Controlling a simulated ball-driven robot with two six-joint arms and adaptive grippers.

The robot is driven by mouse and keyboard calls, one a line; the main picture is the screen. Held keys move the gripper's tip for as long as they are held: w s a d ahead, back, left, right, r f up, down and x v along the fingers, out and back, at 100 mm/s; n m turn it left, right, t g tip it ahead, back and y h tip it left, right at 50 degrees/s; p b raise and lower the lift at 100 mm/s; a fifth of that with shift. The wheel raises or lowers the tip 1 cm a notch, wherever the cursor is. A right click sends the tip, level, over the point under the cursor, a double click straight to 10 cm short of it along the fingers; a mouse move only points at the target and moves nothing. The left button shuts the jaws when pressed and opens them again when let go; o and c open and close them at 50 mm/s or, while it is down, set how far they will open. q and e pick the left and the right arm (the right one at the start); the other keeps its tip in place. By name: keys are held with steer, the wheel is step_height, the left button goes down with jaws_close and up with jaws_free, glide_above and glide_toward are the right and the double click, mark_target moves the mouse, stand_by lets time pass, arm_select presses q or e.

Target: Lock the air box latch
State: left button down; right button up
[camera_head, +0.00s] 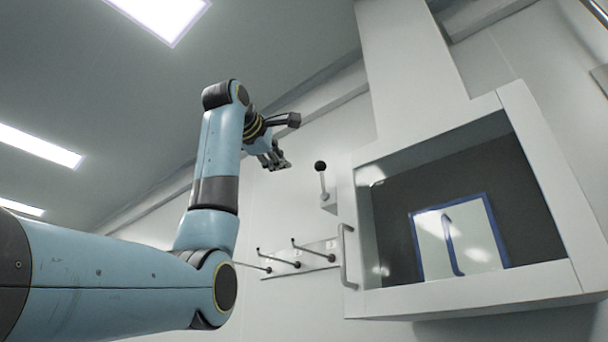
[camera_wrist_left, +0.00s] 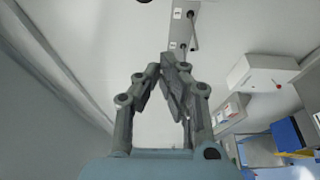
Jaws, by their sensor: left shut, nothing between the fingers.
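The air box (camera_head: 455,299) is a white cabinet with a dark glazed front, at the right in the head view. A lever with a black ball knob (camera_head: 321,166), probably the latch, stands upright on a small bracket left of the box. My left gripper (camera_head: 280,163) is shut and empty, up and to the left of the knob, apart from it in the picture. In the left wrist view its fingers (camera_wrist_left: 172,70) point up with their tips together. My right gripper is not in view.
A vertical handle (camera_head: 347,257) sits at the box's left edge. A wall plate (camera_head: 300,260) with several dark-tipped rods is below the lever. In the left wrist view a white wall box (camera_wrist_left: 262,72) and blue-marked equipment (camera_wrist_left: 291,136) stand to the right.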

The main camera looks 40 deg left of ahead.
arm_select(q)
steer(key=w+d+p, duration=0.1)
steer(key=w+p, duration=0.6)
steer(key=w, duration=0.2)
steer(key=shift+d, duration=0.35)
steer(key=shift+w, duration=0.1)
